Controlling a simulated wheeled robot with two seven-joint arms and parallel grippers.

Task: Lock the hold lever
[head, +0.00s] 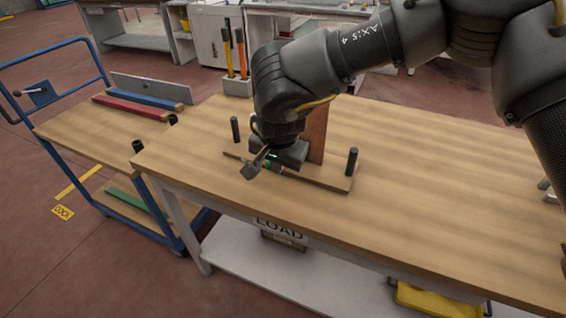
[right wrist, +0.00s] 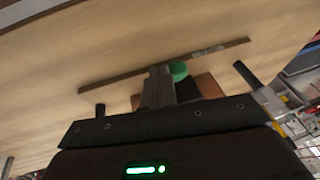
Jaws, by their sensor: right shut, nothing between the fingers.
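A wooden base board (head: 325,181) lies on the workbench, with a brown upright block (head: 317,135) on it. In the right wrist view a round green knob (right wrist: 178,71) shows just beside the fingertips; it looks like the hold lever's end, and the rest of the lever is hidden. My right gripper (head: 252,170) is shut and empty, low over the board's near side. In the right wrist view its fingers (right wrist: 160,72) are together next to the knob; I cannot tell whether they touch it. My left gripper is not in view.
Black posts stand by the board, one at the left (head: 235,130) and one at the right (head: 351,161). A blue trolley (head: 75,130) with coloured bars stands left of the workbench (head: 430,190). The bench top right of the board is mostly clear.

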